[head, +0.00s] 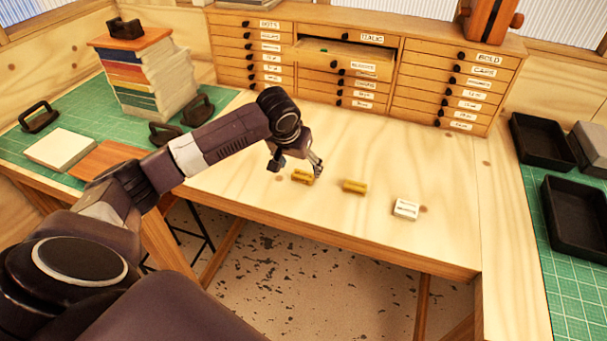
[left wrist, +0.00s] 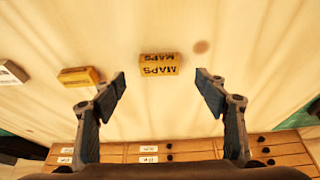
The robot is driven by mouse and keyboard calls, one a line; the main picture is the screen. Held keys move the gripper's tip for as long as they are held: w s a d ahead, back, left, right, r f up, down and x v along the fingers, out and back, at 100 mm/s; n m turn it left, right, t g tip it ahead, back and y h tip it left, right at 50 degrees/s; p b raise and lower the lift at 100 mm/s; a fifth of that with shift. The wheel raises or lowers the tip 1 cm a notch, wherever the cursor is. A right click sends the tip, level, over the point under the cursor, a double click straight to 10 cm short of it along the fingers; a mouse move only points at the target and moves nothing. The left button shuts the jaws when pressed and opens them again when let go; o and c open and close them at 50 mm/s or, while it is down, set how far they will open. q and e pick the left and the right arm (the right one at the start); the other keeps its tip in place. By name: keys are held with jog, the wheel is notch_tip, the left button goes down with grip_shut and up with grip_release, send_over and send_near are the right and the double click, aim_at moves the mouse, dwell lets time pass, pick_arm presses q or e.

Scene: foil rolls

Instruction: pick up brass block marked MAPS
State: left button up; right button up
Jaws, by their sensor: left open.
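The brass block marked MAPS (left wrist: 159,66) lies on the wooden table, its lettering readable in the left wrist view. In the head view it is the left one of two brass blocks (head: 302,178), partly behind a finger. My left gripper (head: 296,168) is open and empty just above it. In the left wrist view the two spread fingertips (left wrist: 161,84) stand to either side of the block, with gaps on both sides and no contact seen. My right gripper is not in view.
A second brass block (head: 354,187) and a white labelled block (head: 406,209) lie to the right. A drawer cabinet (head: 425,85) with one drawer (head: 343,60) pulled out stands behind. Stacked books (head: 150,80) are at left, black trays (head: 575,220) at right. The table's middle right is clear.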

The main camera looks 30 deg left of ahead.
aim_at(304, 173)
pick_arm(q)
jog(key=x, duration=0.1)
jog(key=p+x, duration=0.1)
jog(key=shift+w+f, duration=0.2)
jog(key=shift+w, duration=0.15)
jog(key=x, duration=0.2)
jog(key=shift+w+f+p, duration=0.2)
jog(key=shift+f+p, duration=0.1)
jog(key=shift+a, duration=0.1)
jog(key=c, duration=1.5)
jog(key=shift+c, duration=0.5)
jog(key=shift+r, duration=0.15)
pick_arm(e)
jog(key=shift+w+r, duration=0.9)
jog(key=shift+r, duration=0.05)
